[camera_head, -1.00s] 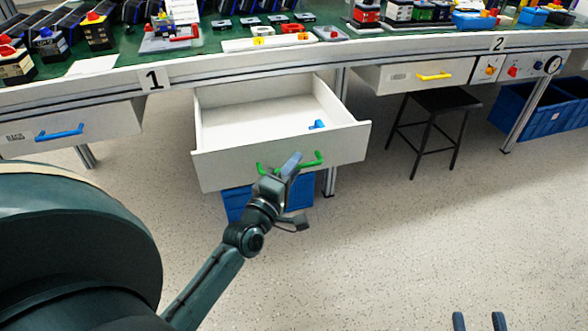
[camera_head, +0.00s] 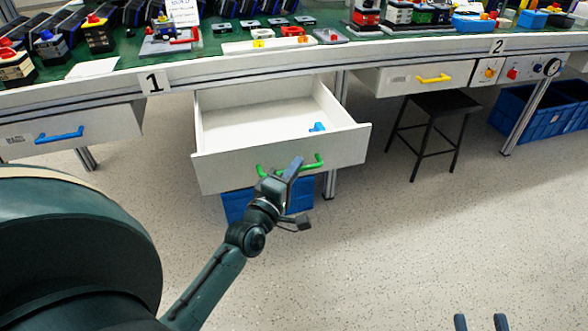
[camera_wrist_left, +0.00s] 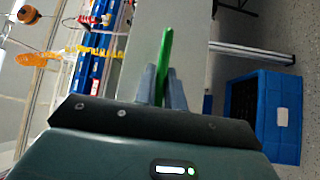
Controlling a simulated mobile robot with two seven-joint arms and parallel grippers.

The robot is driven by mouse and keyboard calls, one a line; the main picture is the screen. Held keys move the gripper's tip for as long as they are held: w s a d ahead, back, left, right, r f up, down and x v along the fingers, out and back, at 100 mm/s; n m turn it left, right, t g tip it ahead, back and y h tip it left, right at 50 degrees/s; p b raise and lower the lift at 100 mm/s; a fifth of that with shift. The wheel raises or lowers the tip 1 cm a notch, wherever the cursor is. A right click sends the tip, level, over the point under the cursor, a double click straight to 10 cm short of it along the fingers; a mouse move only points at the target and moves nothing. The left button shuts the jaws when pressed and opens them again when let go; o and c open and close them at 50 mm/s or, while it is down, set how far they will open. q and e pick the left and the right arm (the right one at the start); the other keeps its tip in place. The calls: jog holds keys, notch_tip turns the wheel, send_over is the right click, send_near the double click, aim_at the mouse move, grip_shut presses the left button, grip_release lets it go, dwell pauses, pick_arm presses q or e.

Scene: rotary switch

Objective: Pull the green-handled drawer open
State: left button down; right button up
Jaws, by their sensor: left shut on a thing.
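The white drawer (camera_head: 280,172) under the workbench stands pulled out, with its inside showing. Its green handle (camera_head: 313,164) is on the front panel, partly hidden by my left gripper (camera_head: 291,167). In the left wrist view, the green handle (camera_wrist_left: 165,58) sits between the two fingers of my left gripper (camera_wrist_left: 161,85), which is shut on it. My right gripper (camera_head: 480,322) only just shows at the bottom right edge. Its two fingertips are apart, with nothing between them, far from the drawer.
A small blue piece (camera_head: 317,127) lies inside the drawer. A blue bin (camera_head: 236,206) stands on the floor under it. A closed drawer with a blue handle (camera_head: 59,134) is at left, one with a yellow handle (camera_head: 434,78) at right. A black stool (camera_head: 440,102) stands below the latter.

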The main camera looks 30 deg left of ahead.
aim_at(287, 155)
jog(key=shift+f, duration=0.1)
pick_arm(q)
jog(key=shift+w+a, duration=0.1)
jog(key=shift+a, duration=0.05)
jog(key=w+a, duration=0.1)
jog(key=a, duration=0.1)
jog(key=w+a, duration=0.2)
jog(key=shift+w, duration=0.25)
jog(key=shift+w+a, duration=0.1)
jog(key=shift+a, duration=0.05)
jog(key=c, duration=1.5)
grip_release()
pick_arm(e)
jog(key=shift+w, duration=0.1)
pick_arm(q)
jog(key=s, duration=0.4)
jog(key=s+f+p, duration=0.1)
jog(key=s, duration=0.3)
jog(key=s+d+p, duration=0.1)
jog(key=s, duration=0.4)
jog(key=shift+f, duration=0.35)
pick_arm(e)
jog(key=shift+d+m+g+h, duration=0.3)
jog(key=shift+d+g+h, duration=0.1)
jog(key=shift+h, duration=0.2)
